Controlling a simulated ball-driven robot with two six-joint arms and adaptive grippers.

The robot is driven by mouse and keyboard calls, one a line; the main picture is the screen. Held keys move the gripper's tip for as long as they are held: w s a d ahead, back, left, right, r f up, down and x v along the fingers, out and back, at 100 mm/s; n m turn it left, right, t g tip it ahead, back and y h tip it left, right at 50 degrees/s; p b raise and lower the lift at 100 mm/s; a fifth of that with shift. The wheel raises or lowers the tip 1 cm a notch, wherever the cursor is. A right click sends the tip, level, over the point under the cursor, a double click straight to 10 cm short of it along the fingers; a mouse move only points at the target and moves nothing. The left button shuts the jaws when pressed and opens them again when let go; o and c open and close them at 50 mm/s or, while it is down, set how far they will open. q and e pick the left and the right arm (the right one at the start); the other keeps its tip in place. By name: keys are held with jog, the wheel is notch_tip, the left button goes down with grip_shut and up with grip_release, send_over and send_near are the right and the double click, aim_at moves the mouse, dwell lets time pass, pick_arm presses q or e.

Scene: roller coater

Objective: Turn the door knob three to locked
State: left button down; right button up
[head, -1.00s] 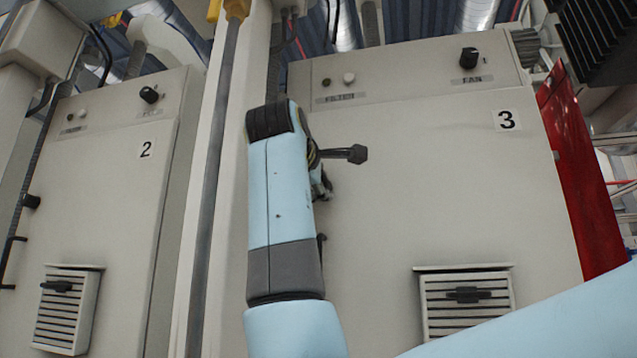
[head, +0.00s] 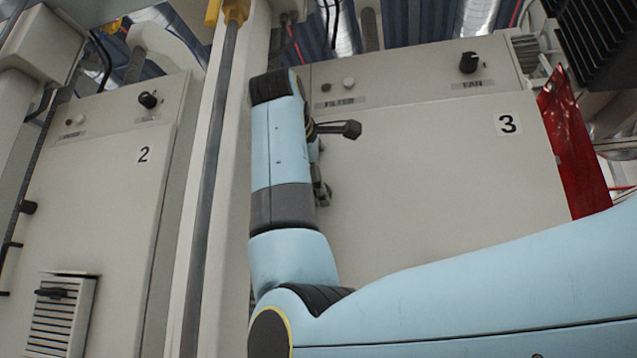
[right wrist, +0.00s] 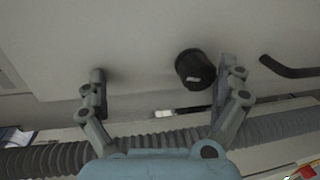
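A black round knob (right wrist: 195,70) with a white mark sits on a pale panel in the right wrist view. It shows between the fingers of my right gripper (right wrist: 162,82), nearer the right finger. The fingers are spread, and a gap shows between the knob and the left finger. I cannot tell if the right finger touches it. In the head view my right arm covers the left edge of cabinet door 3 (head: 440,190), and no knob shows there. Part of my right gripper (head: 321,186) peeks out beside the forearm. My left gripper is not in view.
A black FAN switch (head: 468,62) is on the panel above door 3. Cabinet 2 (head: 100,220) stands left, past a post (head: 207,180). A black bent handle (right wrist: 288,68) is right of the knob, and a ribbed hose (right wrist: 50,158) runs below in the right wrist view.

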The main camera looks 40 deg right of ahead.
jog(key=shift+t+h, duration=0.6)
jog(key=shift+h, duration=0.1)
jog(key=r, duration=0.6)
jog(key=shift+s+r, duration=0.2)
jog(key=shift+s, duration=0.1)
jog(key=shift+g+y, duration=0.8)
notch_tip(320, 180, down, 5)
jog(key=shift+f, duration=0.1)
jog(key=shift+s+a, duration=0.2)
jog(key=shift+s, duration=0.05)
jog(key=v, duration=0.2)
jog(key=shift+s+a+f+b, duration=0.1)
jog(key=shift+s+a+b, duration=0.2)
jog(key=shift+b, duration=0.1)
jog(key=c, duration=0.4)
jog(key=b+v, duration=0.2)
jog(key=v, duration=0.1)
jog(key=f+b+v, duration=0.1)
jog(key=b+v, duration=0.1)
jog(key=v, duration=0.1)
jog(key=f+b+v, duration=0.1)
jog(key=b+v, duration=0.1)
jog(key=v, duration=0.1)
jog(key=shift+s+a+f, duration=0.1)
jog(key=shift+s+a, duration=0.3)
jog(key=shift+a, duration=0.1)
